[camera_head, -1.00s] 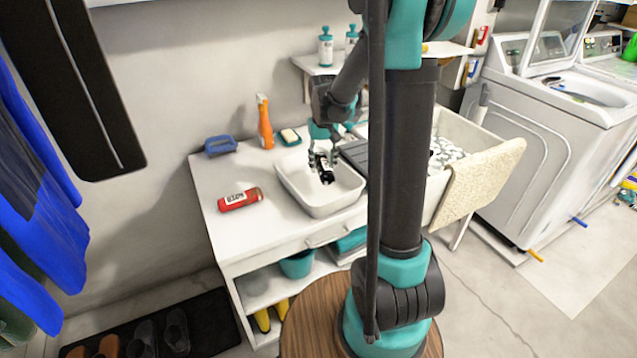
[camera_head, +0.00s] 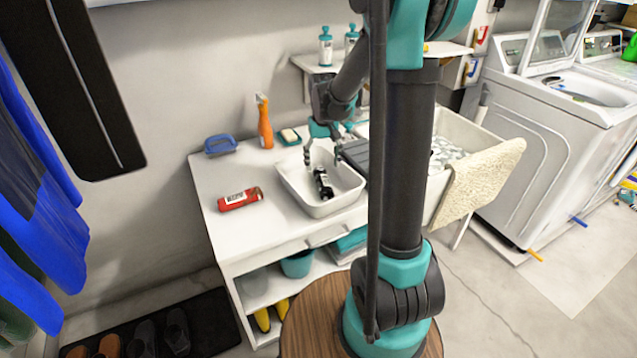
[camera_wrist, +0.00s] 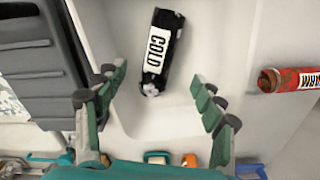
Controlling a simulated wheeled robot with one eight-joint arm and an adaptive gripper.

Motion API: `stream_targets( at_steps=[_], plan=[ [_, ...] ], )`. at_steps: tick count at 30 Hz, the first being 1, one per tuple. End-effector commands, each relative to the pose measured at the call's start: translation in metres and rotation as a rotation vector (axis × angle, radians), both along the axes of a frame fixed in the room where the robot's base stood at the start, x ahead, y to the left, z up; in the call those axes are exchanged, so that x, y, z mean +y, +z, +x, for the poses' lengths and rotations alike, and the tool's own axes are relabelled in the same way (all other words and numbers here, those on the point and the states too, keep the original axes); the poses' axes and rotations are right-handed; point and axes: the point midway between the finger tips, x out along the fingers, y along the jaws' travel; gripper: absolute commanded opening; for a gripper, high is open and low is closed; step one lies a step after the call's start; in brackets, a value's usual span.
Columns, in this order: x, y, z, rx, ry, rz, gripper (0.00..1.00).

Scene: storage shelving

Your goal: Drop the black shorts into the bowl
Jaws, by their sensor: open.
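The black shorts (camera_head: 322,184) are a dark rolled bundle with a white label reading "COLD". They lie inside the white rectangular bowl (camera_head: 290,197) on the white counter. In the wrist view the black bundle (camera_wrist: 161,50) lies on the floor of the bowl (camera_wrist: 215,30), beyond my fingertips and touching neither finger. My gripper (camera_head: 322,158) is above the bowl with its fingers spread wide. The wrist view shows my gripper (camera_wrist: 158,85) open and empty.
A red labelled roll (camera_head: 240,199) lies on the counter left of the bowl. An orange spray bottle (camera_head: 265,124), a blue brush (camera_head: 220,145) and a soap dish (camera_head: 289,136) stand behind. A dark ribbed board (camera_head: 356,154) and a sink with a cream towel (camera_head: 477,182) are to the right.

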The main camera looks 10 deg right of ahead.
Motion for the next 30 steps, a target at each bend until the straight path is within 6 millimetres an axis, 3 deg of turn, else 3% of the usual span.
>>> stream_targets(
  at_steps=[15, 21, 30],
  plan=[
    [0.0, 0.093, 0.0, 0.0, 0.0, 0.0, 0.69],
    [0.0, 0.109, 0.0, 0.0, 0.0, 0.0, 0.69],
    [0.0, 0.111, 0.0, 0.0, 0.0, 0.0, 0.69]
  ],
)
